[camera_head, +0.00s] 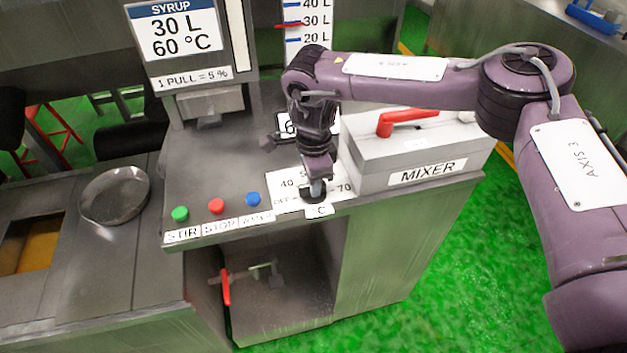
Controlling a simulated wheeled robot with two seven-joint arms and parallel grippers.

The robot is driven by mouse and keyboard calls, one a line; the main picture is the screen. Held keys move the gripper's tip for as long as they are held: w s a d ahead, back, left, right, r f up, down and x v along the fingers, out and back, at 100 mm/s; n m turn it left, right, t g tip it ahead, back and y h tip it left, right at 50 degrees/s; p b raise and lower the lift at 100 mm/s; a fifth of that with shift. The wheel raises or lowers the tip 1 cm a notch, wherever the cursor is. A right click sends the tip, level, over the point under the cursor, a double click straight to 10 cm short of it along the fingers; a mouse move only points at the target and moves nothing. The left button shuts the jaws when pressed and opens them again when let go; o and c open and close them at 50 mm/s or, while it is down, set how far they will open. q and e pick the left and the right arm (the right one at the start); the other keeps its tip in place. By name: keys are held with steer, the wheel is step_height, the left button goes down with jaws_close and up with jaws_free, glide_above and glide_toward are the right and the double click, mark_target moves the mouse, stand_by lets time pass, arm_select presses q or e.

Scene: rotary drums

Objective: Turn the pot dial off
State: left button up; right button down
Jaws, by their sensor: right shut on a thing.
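The pot dial (311,196) is a small dark knob on the front edge of the steel counter. It sits on a white scale plate (285,190) with "40", "70" and "°C" readable. My right gripper (317,183) comes down on it from above and is shut on it. The gripper covers most of the dial and part of the scale, so I cannot tell where the pointer stands. My left gripper is not in view.
Green (180,214), red (216,206) and blue (253,199) buttons sit left of the dial. The mixer box (420,155) with a red lever (405,121) stands close to its right. A round metal dish (114,196) lies on the left counter.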

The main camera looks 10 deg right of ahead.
steer(key=c, duration=1.4)
jaws_free()
steer(key=shift+o, duration=0.2)
steer(key=shift+r, duration=0.1)
step_height(320, 180, up, 8)
steer(key=shift+f+b, duration=0.1)
steer(key=shift+b, duration=0.5)
